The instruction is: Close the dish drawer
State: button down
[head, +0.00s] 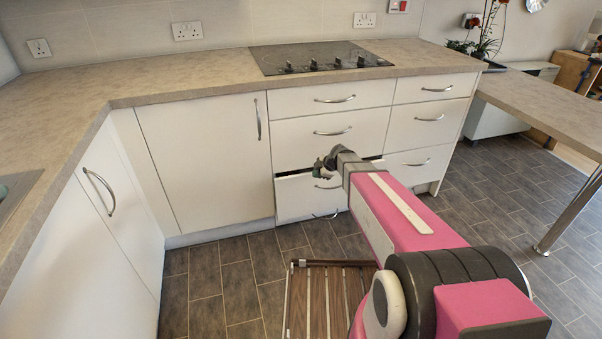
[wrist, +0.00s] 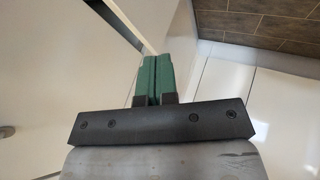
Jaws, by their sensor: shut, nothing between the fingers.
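The one drawer standing ajar, which I take for the dish drawer (head: 295,198), is the low white drawer in the middle column under the hob. A dark gap shows along its top edge. Its bar handle (head: 328,186) is partly hidden by my arm, as is its right side. My gripper (head: 319,168) is in front of this drawer near its top edge. In the wrist view the green fingers (wrist: 153,78) are pressed together with nothing between them. A dark gap shows beyond them at top left. I cannot tell whether the fingertips touch the white front.
Closed drawers (head: 330,137) sit above and to the right. A closed cupboard door (head: 207,160) is at left. The worktop (head: 190,90) carries the hob (head: 315,58). A slatted wooden item (head: 322,300) lies on the tiled floor (head: 222,285). A table leg (head: 568,215) stands right.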

aim_at(299, 180)
jog(key=x, duration=0.4)
jog(key=w+x, duration=0.1)
jog(key=x, duration=0.2)
jog(key=w+r+x, duration=0.1)
jog(key=x, duration=0.3)
jog(key=shift+w+a+f, duration=0.15)
jog(key=shift+w+a, duration=0.1)
jog(key=shift+w, duration=0.1)
jog(key=shift+w+a, duration=0.2)
jog(key=shift+w, duration=0.2)
jog(key=shift+w, duration=0.1)
